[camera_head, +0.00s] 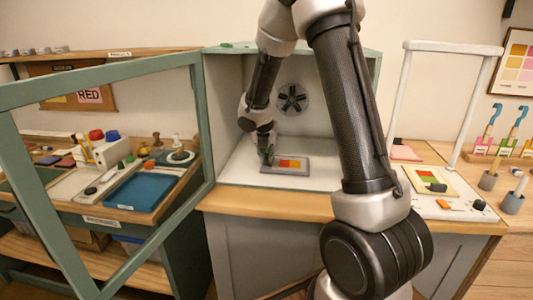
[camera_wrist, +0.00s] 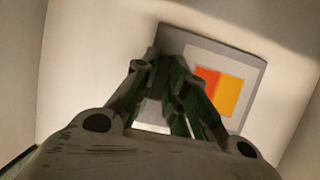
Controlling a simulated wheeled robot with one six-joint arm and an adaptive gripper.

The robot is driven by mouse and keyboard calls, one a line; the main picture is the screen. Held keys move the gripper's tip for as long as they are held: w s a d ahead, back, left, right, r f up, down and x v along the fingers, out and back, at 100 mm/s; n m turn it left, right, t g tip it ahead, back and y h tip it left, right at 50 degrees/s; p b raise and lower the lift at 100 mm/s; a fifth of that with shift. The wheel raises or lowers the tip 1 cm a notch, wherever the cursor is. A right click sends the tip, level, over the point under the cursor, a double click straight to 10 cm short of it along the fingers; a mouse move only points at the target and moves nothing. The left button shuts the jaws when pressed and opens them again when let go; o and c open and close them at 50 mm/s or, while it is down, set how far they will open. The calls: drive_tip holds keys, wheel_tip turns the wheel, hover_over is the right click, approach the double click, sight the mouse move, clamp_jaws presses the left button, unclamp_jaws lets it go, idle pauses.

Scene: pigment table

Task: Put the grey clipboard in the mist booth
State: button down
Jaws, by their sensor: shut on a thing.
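The grey clipboard (camera_head: 300,172) lies flat inside the mist booth (camera_head: 325,180), on or just above its pale floor; I cannot tell which. It carries a white sheet with orange and yellow patches. My gripper (camera_head: 267,160) reaches into the booth and is shut on the clipboard's left end. In the wrist view the clipboard (camera_wrist: 255,65) extends to the upper right, and my gripper (camera_wrist: 165,105) covers its near end. The booth's green-framed door (camera_head: 206,130) stands open at the left. The fan (camera_head: 292,99) is on the booth's back wall.
A blue tray (camera_head: 138,190) and small tools fill the left bench behind the open door. A white frame (camera_head: 453,47) stands at the right, near a colour card (camera_head: 430,180). Brushes in holders are at the far right. The booth floor around the clipboard looks clear.

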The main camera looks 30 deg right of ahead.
drive_tip(key=c, duration=1.4)
unclamp_jaws()
drive_tip(key=shift+o, duration=0.2)
drive_tip(key=v, duration=0.7)
drive_tip(key=shift+r, duration=0.25)
drive_tip(key=shift+s, duration=0.15)
